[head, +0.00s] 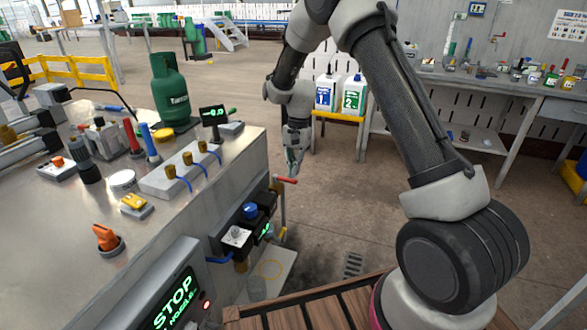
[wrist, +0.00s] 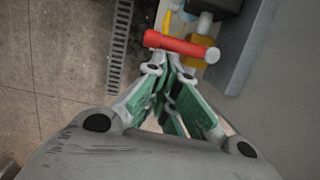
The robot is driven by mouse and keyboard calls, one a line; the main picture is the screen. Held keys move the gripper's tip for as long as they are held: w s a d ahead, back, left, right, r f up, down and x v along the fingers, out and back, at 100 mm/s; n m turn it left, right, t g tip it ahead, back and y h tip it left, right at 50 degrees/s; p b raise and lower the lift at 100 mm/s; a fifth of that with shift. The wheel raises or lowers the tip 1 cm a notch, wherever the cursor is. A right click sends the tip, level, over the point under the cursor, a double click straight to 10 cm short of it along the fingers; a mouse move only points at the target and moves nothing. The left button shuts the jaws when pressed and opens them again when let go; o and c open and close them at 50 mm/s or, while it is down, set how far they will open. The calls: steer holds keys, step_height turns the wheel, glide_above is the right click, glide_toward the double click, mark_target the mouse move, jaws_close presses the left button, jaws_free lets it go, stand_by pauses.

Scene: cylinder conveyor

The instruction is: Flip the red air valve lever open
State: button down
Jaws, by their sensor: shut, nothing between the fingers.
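The red air valve lever (head: 285,179) sticks out from the pipework at the right end of the metal bench, pointing right in the head view. In the wrist view the red lever (wrist: 181,46) lies crosswise just beyond the fingertips. My gripper (head: 292,168) is at the lever, with its fingers pointing down. In the wrist view my gripper (wrist: 170,72) has its green-padded fingers together at the tips, with nothing between them. The tips are very close to the lever; I cannot tell whether they touch it.
The metal bench (head: 195,215) holds a green gas cylinder (head: 171,92), a small display (head: 214,116) and several knobs and levers. A blue-knobbed valve box (head: 250,212) is on its end face. A STOP screen (head: 172,300) stands in front. The floor to the right is open, with a drain grate (head: 353,265).

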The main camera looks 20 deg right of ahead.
steer(key=shift+s+m, duration=0.35)
steer(key=shift+m, duration=0.25)
steer(key=s+a+m+t, duration=0.3)
steer(key=s+a+m, duration=0.2)
steer(key=m, duration=1)
steer(key=shift+s+a+y, duration=0.3)
steer(key=shift+s+a, duration=0.1)
steer(key=shift+a, duration=0.15)
stand_by(0.5)
